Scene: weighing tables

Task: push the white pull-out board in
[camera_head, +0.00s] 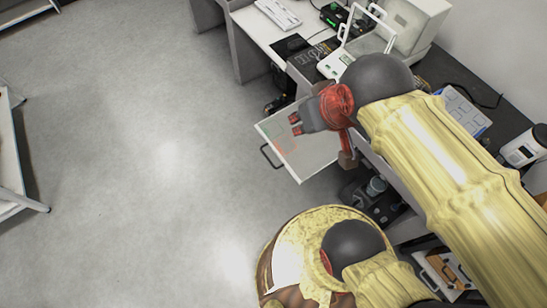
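The white pull-out board (318,158) sticks out from under the table edge, over the floor. A dark handle (268,157) is on its outer left edge. My gripper (295,124) is above the far part of the board in the picture, its fingers pointing left. Its two red-tipped fingers show a small gap, with nothing seen between them. I cannot tell whether it touches the board.
A balance with a glass shield (338,63) stands on the table behind my gripper. A white keyboard (278,13) is farther back. Dark items (372,192) sit below the table, right of the board. The floor (130,150) to the left is clear.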

